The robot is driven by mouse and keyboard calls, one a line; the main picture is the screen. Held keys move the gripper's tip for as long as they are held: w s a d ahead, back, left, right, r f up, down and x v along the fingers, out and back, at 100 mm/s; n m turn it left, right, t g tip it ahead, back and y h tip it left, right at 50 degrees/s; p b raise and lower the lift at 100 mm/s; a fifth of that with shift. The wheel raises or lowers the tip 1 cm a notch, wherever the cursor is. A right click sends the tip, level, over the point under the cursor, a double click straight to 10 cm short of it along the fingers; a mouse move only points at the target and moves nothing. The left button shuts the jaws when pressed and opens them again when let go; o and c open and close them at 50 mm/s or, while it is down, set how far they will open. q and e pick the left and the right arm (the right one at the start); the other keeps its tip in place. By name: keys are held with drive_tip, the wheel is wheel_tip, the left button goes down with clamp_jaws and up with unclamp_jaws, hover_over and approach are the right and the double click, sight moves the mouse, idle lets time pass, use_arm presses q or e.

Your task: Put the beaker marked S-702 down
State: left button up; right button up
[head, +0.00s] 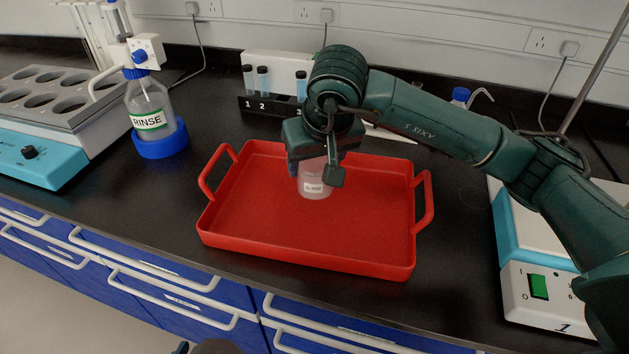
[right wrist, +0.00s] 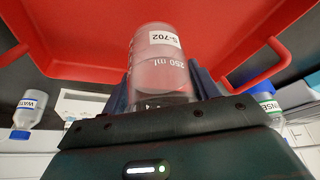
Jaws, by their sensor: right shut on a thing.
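The beaker marked S-702 (head: 314,187) is a clear beaker with a white label, at the middle of the red tray (head: 290,257) in the head view. In the right wrist view the beaker (right wrist: 160,75) shows its S-702 label and a 250 ml mark. My right gripper (head: 314,171) is shut on the beaker, with a finger on each side of it. The beaker looks upright. I cannot tell whether its base touches the tray floor.
A rinse bottle (head: 150,110) stands left of the tray, beside a block with round wells (head: 60,90). A rack of vials (head: 262,104) is behind the tray. A white and blue device with a green switch (head: 538,287) is at right. The tray floor around the beaker is clear.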

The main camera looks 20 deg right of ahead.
sight(315, 182)
drive_tip(key=shift+f, duration=2.35)
drive_tip(key=shift+f, duration=0.2)
drive_tip(key=o, duration=1.2)
drive_tip(key=shift+c, duration=0.2)
